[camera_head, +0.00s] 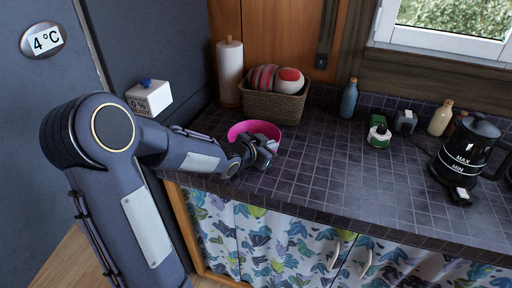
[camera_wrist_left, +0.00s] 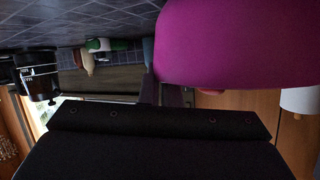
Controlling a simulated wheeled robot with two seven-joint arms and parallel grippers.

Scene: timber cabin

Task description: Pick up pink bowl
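The pink bowl (camera_head: 240,129) stands upright on the dark tiled counter, in front of the wicker basket. My left gripper (camera_head: 265,149) is at the bowl's front right rim and hides part of it. In the left wrist view, which is upside down, the pink bowl (camera_wrist_left: 235,45) fills the upper right, very close. The dark fingers of my left gripper (camera_wrist_left: 172,96) reach to the bowl's rim there and are partly hidden by it. Whether they are closed on the rim cannot be made out. My right gripper is in neither view.
A wicker basket (camera_head: 275,106) with striped and red-white balls stands behind the bowl, beside a paper towel roll (camera_head: 230,72). The counter's middle is clear.

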